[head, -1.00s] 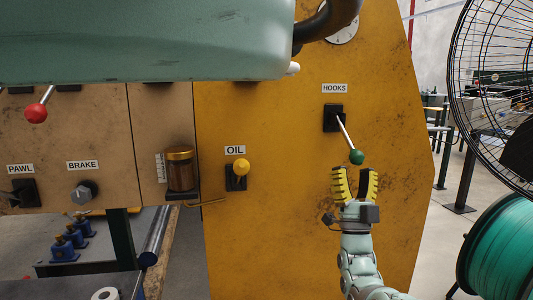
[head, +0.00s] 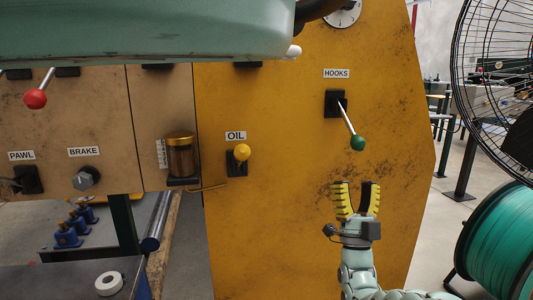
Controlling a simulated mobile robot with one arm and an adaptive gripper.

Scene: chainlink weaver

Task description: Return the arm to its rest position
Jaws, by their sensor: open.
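My gripper (head: 356,199) is open and empty in the head view. Its yellow ribbed fingers point up in front of the yellow panel (head: 280,220). The HOOKS lever (head: 345,117), with a green ball knob (head: 357,143), is above the fingertips and clear of them. The lever slants down to the right from its black plate. My arm rises from the bottom of the view, right of centre.
A wire-caged fan (head: 500,90) and a green cable reel (head: 500,243) stand at the right. The OIL lever (head: 242,153), a red-knobbed lever (head: 36,98), the BRAKE knob (head: 86,180) and an oil jar (head: 180,157) are at the left. A green housing (head: 150,30) overhangs the top left.

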